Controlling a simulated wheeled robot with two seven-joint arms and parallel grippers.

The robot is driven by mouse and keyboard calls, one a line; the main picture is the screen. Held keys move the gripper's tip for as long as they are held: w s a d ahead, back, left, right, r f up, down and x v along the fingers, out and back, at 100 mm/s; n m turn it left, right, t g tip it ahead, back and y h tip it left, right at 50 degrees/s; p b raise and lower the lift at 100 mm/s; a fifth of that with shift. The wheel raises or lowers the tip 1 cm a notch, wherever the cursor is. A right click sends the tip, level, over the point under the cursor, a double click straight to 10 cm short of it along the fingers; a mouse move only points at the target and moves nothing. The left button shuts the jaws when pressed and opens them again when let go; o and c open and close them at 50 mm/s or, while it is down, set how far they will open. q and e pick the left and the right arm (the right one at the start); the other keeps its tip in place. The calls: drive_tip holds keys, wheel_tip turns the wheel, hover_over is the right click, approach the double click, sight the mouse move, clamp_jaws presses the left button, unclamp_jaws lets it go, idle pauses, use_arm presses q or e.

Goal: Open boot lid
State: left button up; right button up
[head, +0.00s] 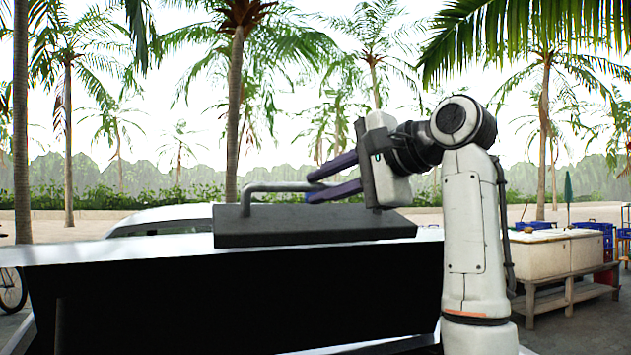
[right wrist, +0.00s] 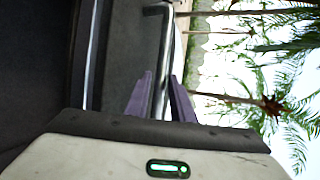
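The boot lid (head: 120,250) shows in the head view as a pale edge across the left and middle, with a black area below it. A dark grey block (head: 300,230) sits on it and carries a grey bar handle (head: 275,187). My right gripper (head: 310,188) has its purple fingers on either side of the bar, seemingly closed on it. In the right wrist view the handle (right wrist: 158,20) runs between the two fingers (right wrist: 160,78), with little or no gap seen. My left gripper is not in view.
A pale car roof (head: 170,215) shows behind the lid. White bins on a wooden stand (head: 545,250) are at the right, with blue crates (head: 595,232) behind. A bicycle wheel (head: 12,288) shows at the left edge. Palms stand beyond; the air above the lid is clear.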

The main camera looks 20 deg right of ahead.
drive_tip(key=shift+x, duration=0.9)
drive_tip(key=shift+c, duration=0.5)
clamp_jaws()
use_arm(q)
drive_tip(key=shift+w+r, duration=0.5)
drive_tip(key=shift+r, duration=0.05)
